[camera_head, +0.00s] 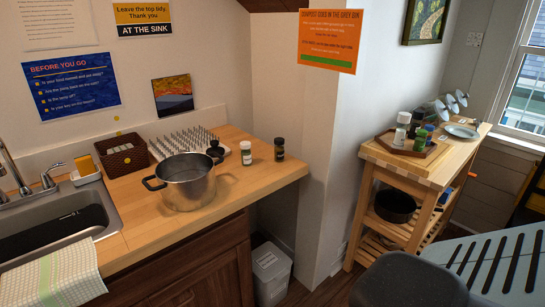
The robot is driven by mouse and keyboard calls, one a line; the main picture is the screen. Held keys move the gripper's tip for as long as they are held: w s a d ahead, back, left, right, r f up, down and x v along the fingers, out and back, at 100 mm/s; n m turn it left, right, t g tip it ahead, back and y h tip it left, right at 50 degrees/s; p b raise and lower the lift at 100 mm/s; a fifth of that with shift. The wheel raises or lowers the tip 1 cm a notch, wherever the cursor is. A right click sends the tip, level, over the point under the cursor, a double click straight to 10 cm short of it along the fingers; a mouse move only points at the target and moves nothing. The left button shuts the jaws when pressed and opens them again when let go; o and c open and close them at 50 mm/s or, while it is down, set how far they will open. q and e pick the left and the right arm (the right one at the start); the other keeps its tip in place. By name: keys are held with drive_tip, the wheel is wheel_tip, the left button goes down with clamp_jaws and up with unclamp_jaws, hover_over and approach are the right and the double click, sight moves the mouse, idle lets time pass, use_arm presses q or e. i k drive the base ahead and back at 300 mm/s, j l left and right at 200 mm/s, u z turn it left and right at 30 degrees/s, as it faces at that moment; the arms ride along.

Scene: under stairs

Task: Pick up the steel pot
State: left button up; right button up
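The steel pot (187,186) stands upright on the wooden counter (232,188), to the right of the sink. It is shiny, has no lid, and a black handle shows on its left side. A dark object, perhaps its other handle or a small jar, shows at its upper right; I cannot tell which. Neither of my grippers is in the head view.
A white spiked rack (190,140), a brown basket (123,158) and small jars (246,153) stand near the pot. The sink (50,222) is at left. A wooden cart (414,182) stands at right. A dark grey rounded object (408,281) fills the bottom right foreground.

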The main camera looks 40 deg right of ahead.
sight(186, 182)
drive_tip(key=k+l, duration=0.1)
drive_tip(key=l, duration=0.45)
drive_tip(key=k+l, duration=0.1)
drive_tip(key=l, duration=0.4)
drive_tip(key=k+l, duration=0.1)
drive_tip(key=l, duration=0.45)
drive_tip(key=k+l, duration=0.1)
drive_tip(key=l, duration=0.4)
drive_tip(key=k+l, duration=0.15)
drive_tip(key=l, duration=0.4)
drive_tip(key=k+l, duration=0.1)
drive_tip(key=l, duration=0.45)
